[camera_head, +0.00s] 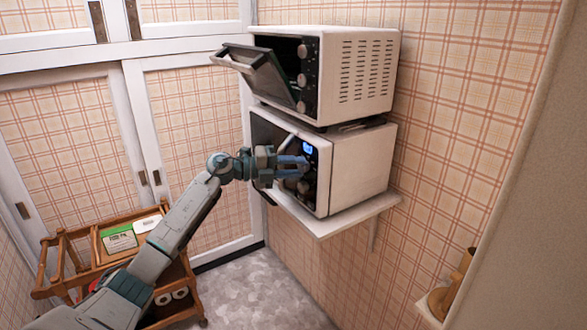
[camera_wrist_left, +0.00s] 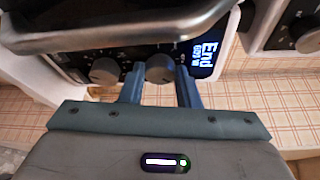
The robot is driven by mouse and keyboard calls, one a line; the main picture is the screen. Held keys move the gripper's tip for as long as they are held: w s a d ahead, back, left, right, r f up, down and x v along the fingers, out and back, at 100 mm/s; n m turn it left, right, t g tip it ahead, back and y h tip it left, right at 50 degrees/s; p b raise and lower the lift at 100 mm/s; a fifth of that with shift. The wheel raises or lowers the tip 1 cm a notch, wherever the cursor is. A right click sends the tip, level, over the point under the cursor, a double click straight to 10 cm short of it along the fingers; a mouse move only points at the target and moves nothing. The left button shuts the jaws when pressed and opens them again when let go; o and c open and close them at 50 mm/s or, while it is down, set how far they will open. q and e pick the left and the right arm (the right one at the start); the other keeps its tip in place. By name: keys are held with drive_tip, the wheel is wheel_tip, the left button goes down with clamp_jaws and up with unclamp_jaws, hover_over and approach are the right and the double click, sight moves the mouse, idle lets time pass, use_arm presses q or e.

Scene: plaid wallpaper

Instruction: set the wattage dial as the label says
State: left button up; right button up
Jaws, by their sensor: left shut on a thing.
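The white microwave (camera_head: 362,168) with a dark front stands on a wall shelf. Its lit display (camera_head: 308,149) shows in the wrist view (camera_wrist_left: 207,55) as "End" with a smaller wattage figure that is hard to read. My left gripper (camera_head: 302,168) is at its control panel. In the wrist view the blue fingers are shut on the round dial (camera_wrist_left: 160,68) beside the display, one finger on each side. A second grey dial (camera_wrist_left: 103,70) is free. A green and white package (camera_head: 118,238) lies on the cart; its print is too small to read.
A white toaster oven (camera_head: 362,75) with its door (camera_head: 262,75) partly open sits above the microwave. The shelf (camera_head: 345,216) juts from the plaid wall. A silver handle bar (camera_wrist_left: 120,28) runs close to the fingers. A wooden cart (camera_head: 95,275) stands at lower left.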

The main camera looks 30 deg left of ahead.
use_arm(q)
drive_tip(key=shift+f, duration=0.1)
drive_tip(key=o, duration=1)
drive_tip(key=shift+c, duration=0.2)
drive_tip(key=shift+s+a+b, duration=0.3)
drive_tip(key=b+v, duration=0.4)
drive_tip(key=v, duration=0.6)
drive_tip(key=shift+b, duration=0.4)
drive_tip(key=shift+d, duration=0.1)
